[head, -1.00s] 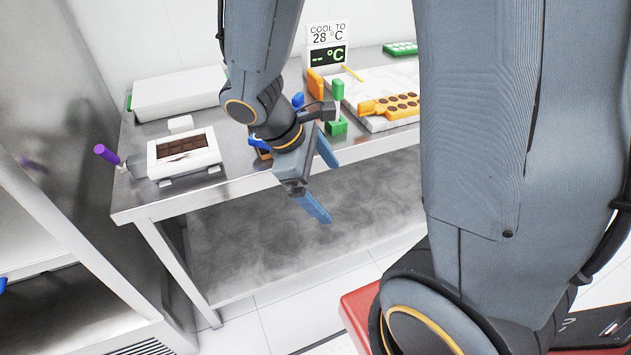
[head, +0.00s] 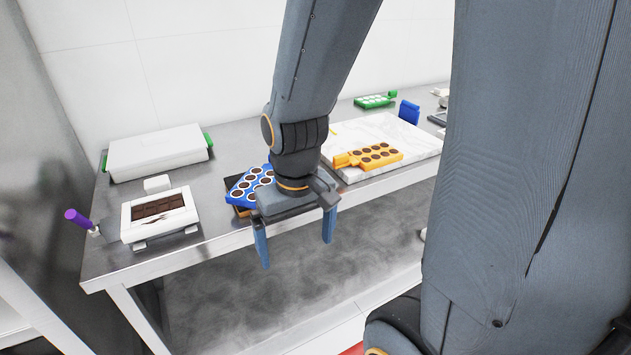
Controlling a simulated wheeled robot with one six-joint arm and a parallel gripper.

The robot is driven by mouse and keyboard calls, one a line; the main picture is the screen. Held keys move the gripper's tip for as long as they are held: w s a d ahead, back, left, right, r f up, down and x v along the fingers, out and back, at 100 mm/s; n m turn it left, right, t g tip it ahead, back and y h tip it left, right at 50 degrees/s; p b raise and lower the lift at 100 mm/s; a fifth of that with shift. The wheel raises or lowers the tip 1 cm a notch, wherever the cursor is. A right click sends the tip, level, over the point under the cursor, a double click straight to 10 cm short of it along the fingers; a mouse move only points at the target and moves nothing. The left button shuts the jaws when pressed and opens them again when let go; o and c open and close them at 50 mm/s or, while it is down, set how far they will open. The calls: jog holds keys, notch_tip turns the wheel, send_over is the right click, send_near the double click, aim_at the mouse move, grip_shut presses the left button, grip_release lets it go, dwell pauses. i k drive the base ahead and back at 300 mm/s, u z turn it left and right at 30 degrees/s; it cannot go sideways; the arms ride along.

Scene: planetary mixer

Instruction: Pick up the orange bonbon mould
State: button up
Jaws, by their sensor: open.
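The orange bonbon mould (head: 378,156) lies on the white marble slab (head: 425,138) on the steel table. It has rows of round cavities filled with dark brown, and a handle at its left end. My gripper (head: 296,252) hangs in front of the table's front edge, to the left of and nearer than the orange mould. Its two blue fingers point down, spread apart, with nothing between them. The gripper and wrist partly cover a blue mould with dark round cavities (head: 243,186).
A white box with green ends (head: 157,152) stands at the back left. A white tray with chocolate (head: 140,229) and a purple-handled tool (head: 77,218) are at the left. A green mould (head: 375,101) and a blue item (head: 409,112) stand behind the slab. My arm fills the right side.

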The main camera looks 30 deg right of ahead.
aim_at(373, 156)
jog(key=z, duration=0.35)
jog(key=k, duration=0.5)
jog(key=z, duration=1.4)
jog(key=i, duration=1.65)
jog(key=u, duration=0.7)
